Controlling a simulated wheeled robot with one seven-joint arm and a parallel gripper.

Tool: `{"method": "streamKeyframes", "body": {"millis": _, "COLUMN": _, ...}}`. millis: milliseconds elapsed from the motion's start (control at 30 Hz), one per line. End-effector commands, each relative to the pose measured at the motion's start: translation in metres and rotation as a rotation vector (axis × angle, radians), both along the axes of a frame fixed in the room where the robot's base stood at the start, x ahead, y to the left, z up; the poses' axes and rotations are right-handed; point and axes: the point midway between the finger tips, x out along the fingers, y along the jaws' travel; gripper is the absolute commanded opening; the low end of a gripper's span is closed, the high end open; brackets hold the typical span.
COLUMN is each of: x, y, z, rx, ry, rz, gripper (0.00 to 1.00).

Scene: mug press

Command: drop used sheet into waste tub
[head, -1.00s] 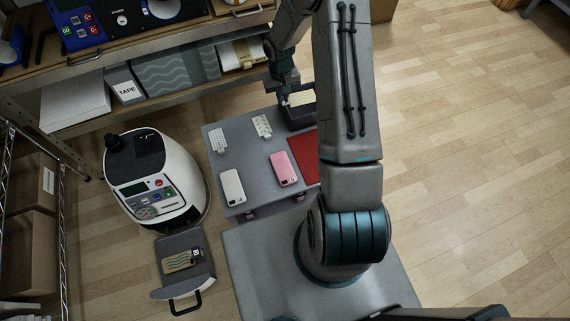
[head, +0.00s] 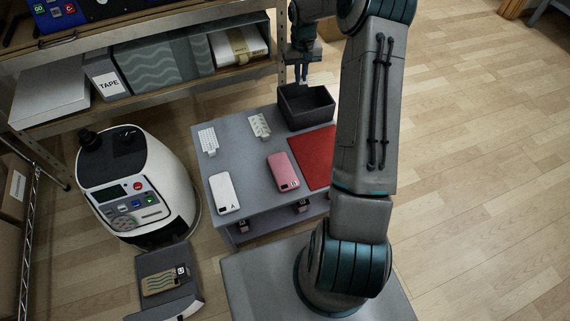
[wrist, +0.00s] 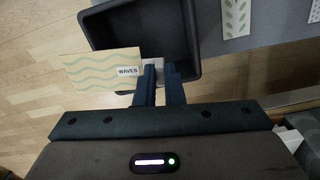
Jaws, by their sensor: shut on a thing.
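The used sheet (wrist: 98,70) is cream with green wavy lines and a "WAVES" label. In the wrist view my gripper (wrist: 159,75) is shut on a pale tab at its right end. The waste tub (head: 306,108) is a dark open box at the table's far right corner; it also shows in the wrist view (wrist: 190,40). In the head view my gripper (head: 303,80) is over the tub's back part. In the wrist view the sheet overlaps the tub's left wall and partly sticks out past it. The sheet is hardly visible in the head view.
The grey table (head: 240,170) bears a pink case (head: 283,172), a white case (head: 224,193), two patterned sheets (head: 208,140) (head: 259,125) and a red mat (head: 312,157). A white press (head: 135,190) with its drawer out stands left. A shelf (head: 150,105) is behind.

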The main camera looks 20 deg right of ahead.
Motion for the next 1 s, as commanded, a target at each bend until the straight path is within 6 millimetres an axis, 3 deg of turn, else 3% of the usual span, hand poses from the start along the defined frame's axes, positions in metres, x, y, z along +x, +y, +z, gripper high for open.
{"method": "streamKeyframes", "body": {"millis": 400, "x": 0.000, "y": 0.000, "z": -0.049, "rx": 0.001, "ry": 0.000, "rz": -0.001, "gripper": 0.00}}
{"method": "streamKeyframes", "body": {"millis": 800, "x": 0.000, "y": 0.000, "z": -0.055, "rx": 0.000, "ry": -0.001, "rz": 0.000, "gripper": 0.00}}
{"method": "streamKeyframes", "body": {"millis": 833, "x": 0.000, "y": 0.000, "z": -0.055, "rx": 0.000, "ry": -0.001, "rz": 0.000, "gripper": 0.17}}
{"method": "streamKeyframes", "body": {"millis": 900, "x": 0.000, "y": 0.000, "z": -0.055, "rx": 0.000, "ry": 0.000, "rz": 0.000, "gripper": 0.34}}
{"method": "streamKeyframes", "body": {"millis": 1000, "x": 0.000, "y": 0.000, "z": -0.055, "rx": 0.000, "ry": 0.000, "rz": 0.000, "gripper": 0.34}}
